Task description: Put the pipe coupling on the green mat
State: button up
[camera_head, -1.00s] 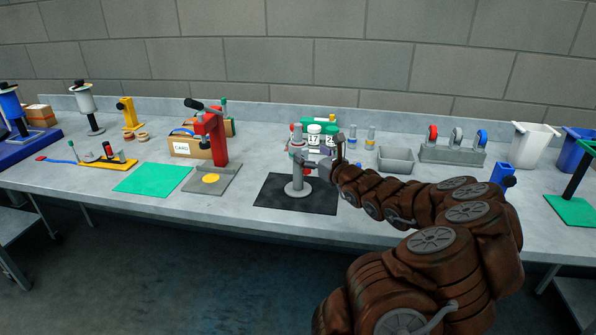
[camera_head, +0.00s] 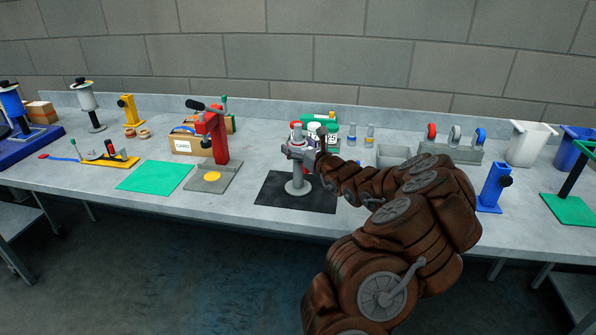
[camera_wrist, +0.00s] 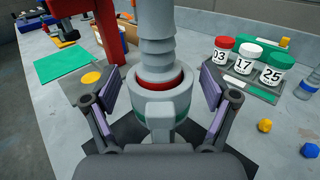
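The pipe coupling (camera_wrist: 157,40) looks like an upright grey ribbed fitting with a red ring, above a grey collar with a green band. It is on top of a grey post (camera_head: 298,185) that stands on a black mat (camera_head: 270,192). My gripper (camera_wrist: 158,92) is open, with one finger on each side of the fitting and visible gaps. In the head view, my gripper (camera_head: 301,153) is at the post's upper part and partly hides it. The green mat (camera_head: 153,177) lies flat and empty to the left; it also shows in the wrist view (camera_wrist: 62,65).
A red press (camera_head: 213,135) on a grey plate with a yellow disc (camera_head: 212,176) stands between the post and the green mat. Numbered jars (camera_wrist: 243,58) stand close behind, right of the post. A blue stand (camera_head: 491,187) is at right.

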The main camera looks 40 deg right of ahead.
grip_shut()
dwell(0.5)
jog(key=shift+r, duration=0.1)
